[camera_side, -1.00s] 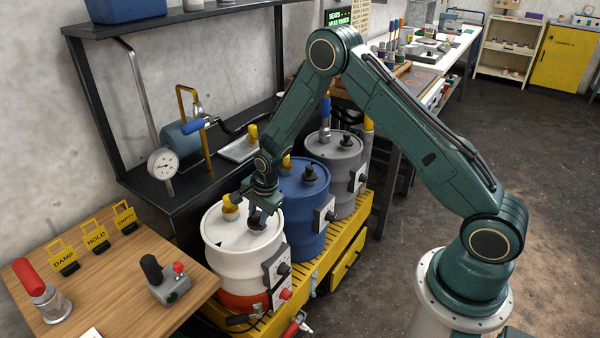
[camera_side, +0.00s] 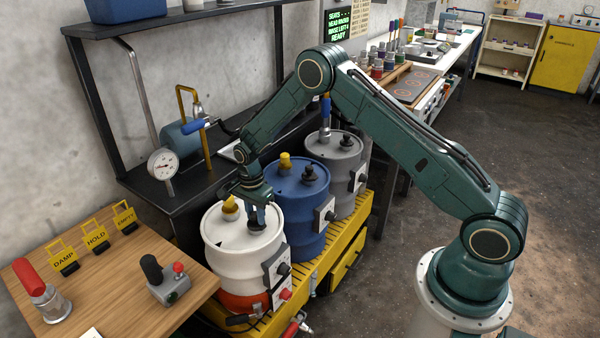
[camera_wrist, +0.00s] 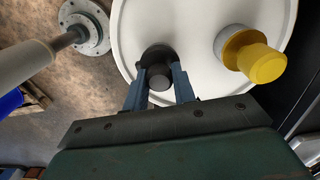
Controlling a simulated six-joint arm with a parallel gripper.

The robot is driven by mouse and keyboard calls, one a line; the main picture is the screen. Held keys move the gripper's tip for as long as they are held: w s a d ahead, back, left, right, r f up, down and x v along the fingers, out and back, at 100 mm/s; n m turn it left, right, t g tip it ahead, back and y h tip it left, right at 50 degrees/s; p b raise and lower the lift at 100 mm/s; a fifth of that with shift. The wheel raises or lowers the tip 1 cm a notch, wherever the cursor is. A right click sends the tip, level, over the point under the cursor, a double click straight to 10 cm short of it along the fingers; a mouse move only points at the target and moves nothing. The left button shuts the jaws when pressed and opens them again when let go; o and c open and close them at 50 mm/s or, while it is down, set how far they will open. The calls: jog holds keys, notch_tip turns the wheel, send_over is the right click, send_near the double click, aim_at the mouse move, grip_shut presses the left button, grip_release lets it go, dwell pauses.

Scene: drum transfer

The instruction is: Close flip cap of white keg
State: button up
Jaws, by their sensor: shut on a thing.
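The white keg (camera_side: 222,240), with an orange-red lower band, stands at the near end of the row. Its lid also fills the top of the wrist view (camera_wrist: 195,22). A dark round cap (camera_wrist: 160,77) sits on the lid, and a yellow cap (camera_wrist: 262,62) sits beside it; the yellow one also shows in the side view (camera_side: 229,206). My gripper (camera_side: 257,221) points down over the lid, with its blue fingers (camera_wrist: 160,80) shut on the dark cap, one on each side. The jaws partly hide the cap in the side view, and its hinge cannot be made out.
A blue drum (camera_side: 297,205) and a grey drum (camera_side: 340,165) stand close behind on the yellow stand (camera_side: 345,247). A wooden table (camera_side: 115,275) with a red-handled tool and tags is at left. A dark shelf with a gauge (camera_side: 163,164) is behind.

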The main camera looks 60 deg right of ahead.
aim_at(255, 212)
jog(key=o, duration=1)
notch_tip(255, 212, up, 14)
jog(key=shift+w, duration=0.15)
dwell(0.5)
